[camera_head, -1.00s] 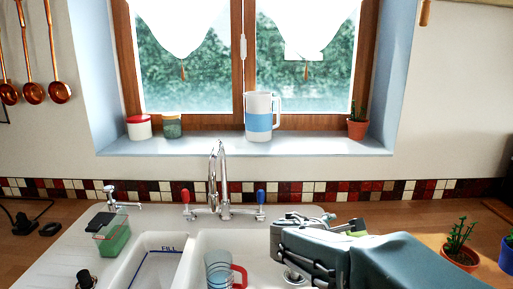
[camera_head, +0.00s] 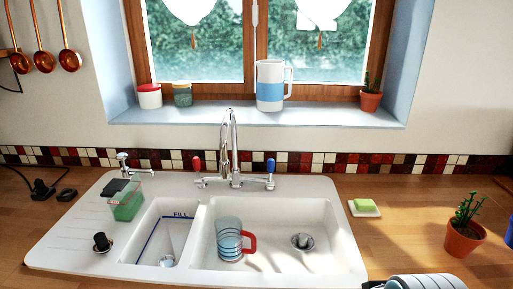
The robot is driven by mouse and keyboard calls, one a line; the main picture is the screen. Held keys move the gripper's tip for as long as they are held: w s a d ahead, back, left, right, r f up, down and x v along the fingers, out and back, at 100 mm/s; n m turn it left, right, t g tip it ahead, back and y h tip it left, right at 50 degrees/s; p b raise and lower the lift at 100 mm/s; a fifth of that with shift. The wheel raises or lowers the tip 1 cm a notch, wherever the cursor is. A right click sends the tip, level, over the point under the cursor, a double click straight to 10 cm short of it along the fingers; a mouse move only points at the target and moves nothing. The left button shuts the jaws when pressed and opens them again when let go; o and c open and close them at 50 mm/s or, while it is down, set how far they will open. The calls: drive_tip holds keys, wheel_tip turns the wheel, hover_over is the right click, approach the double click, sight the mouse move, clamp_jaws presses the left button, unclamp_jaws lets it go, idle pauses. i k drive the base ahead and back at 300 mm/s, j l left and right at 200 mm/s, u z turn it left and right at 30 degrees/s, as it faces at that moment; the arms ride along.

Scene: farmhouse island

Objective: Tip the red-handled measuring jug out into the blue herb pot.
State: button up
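The measuring jug (camera_head: 228,238) is clear with dark bands and a red handle. It stands upright in the larger right-hand sink basin, its handle pointing right. I cannot make out its contents. The blue herb pot (camera_head: 510,233) shows only as a sliver at the right edge; the rest is cut off. Part of my arm, with my gripper (camera_head: 420,284), shows at the bottom right edge. It is mostly cut off, apart from the jug, and its fingers cannot be made out.
A terracotta plant pot (camera_head: 463,240) stands left of the blue pot. A tall tap (camera_head: 232,150) rises behind the basin (camera_head: 310,215). A soap dish (camera_head: 364,208) sits right of the sink. The counter between soap dish and terracotta pot is clear.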

sight(237, 241)
drive_tip(key=k+z, duration=0.15)
drive_tip(key=z, duration=0.25)
drive_tip(key=k+j+z, duration=0.1)
drive_tip(key=z, duration=0.25)
drive_tip(key=k+z, duration=0.2)
drive_tip(key=z, duration=0.2)
drive_tip(key=k+l+z, duration=0.1)
drive_tip(key=z, duration=0.25)
